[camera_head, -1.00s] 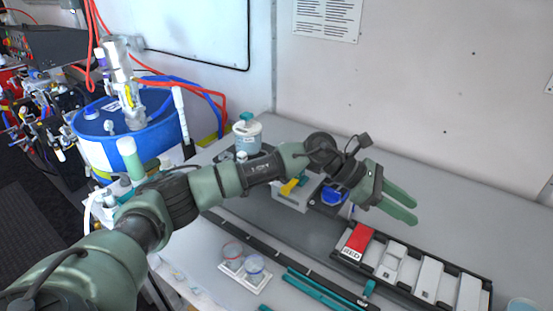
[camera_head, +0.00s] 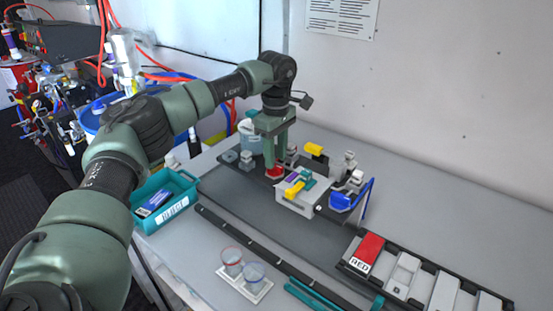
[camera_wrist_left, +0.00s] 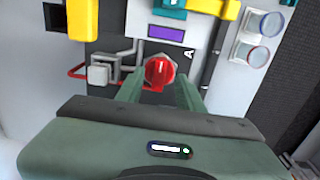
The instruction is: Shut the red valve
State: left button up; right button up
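The red valve (camera_head: 275,171) is a small round red knob on the dark panel at the back of the bench, left of a light grey box (camera_head: 300,196). In the left wrist view the red valve (camera_wrist_left: 160,72) faces the camera, with red pipe beside it. My left gripper (camera_head: 274,160) points down over it. In the wrist view the left gripper's green fingers (camera_wrist_left: 160,84) are apart, one on each side of the knob; I cannot tell whether they touch it. My right gripper is in neither view.
Yellow handles (camera_head: 316,149) and a blue-handled part (camera_head: 350,199) stand to the right. A teal bin (camera_head: 185,205) is at the left, two cups on a white tray (camera_head: 254,291) in front. A black rack (camera_head: 343,264) with a red block is front right.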

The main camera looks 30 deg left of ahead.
aim_at(275, 169)
pick_arm(q)
jog(key=shift+f, duration=1.2)
grip_shut()
